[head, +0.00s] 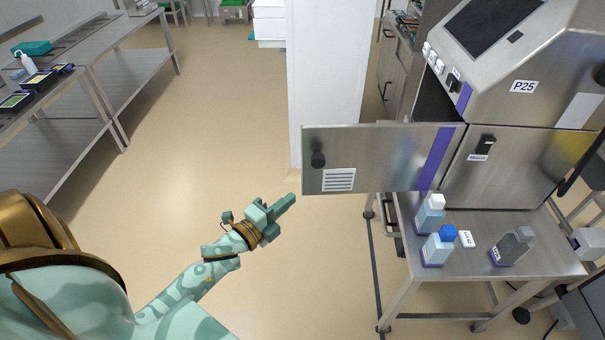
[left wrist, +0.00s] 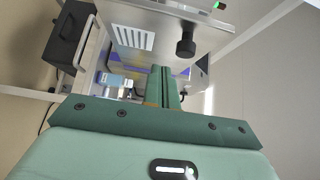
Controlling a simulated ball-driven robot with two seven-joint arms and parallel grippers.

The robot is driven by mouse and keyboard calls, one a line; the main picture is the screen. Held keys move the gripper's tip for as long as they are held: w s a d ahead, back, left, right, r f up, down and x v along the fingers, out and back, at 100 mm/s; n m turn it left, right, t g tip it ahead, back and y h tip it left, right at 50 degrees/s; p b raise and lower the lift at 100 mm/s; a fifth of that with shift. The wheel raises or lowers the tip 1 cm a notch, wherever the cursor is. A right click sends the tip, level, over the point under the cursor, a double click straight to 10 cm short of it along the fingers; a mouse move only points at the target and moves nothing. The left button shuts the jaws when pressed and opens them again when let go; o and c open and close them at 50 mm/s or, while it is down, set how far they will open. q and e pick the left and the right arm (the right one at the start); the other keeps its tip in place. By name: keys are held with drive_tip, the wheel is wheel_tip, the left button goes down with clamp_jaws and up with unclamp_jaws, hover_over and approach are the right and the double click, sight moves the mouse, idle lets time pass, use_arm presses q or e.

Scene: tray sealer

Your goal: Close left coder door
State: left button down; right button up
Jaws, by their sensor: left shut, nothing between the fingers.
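The left coder door (head: 375,160) is a steel panel with a black knob, a white label and a purple stripe. It stands swung open to the left of the machine marked P25 (head: 540,80). My left gripper (head: 287,202) is shut and empty, below and left of the door's free edge, and looks apart from it. In the left wrist view my shut fingers (left wrist: 162,88) point toward the door (left wrist: 170,30) and its black knob (left wrist: 186,42). My right gripper is not in view.
A steel table (head: 445,262) under the machine holds bottles, one with a blue cap (head: 440,246). A white column (head: 325,70) stands behind the door. Steel benches (head: 90,60) are at the far left. The floor between is clear.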

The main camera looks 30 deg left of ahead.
sight(306, 174)
use_arm(q)
drive_tip(key=shift+w+a+b, duration=0.2)
drive_tip(key=shift+w, duration=1.55)
drive_tip(key=shift+w+a+b, duration=0.15)
drive_tip(key=shift+w+a, duration=0.05)
drive_tip(key=shift+w, duration=1.6)
drive_tip(key=shift+w+a+b, duration=0.2)
drive_tip(key=shift+w, duration=1.55)
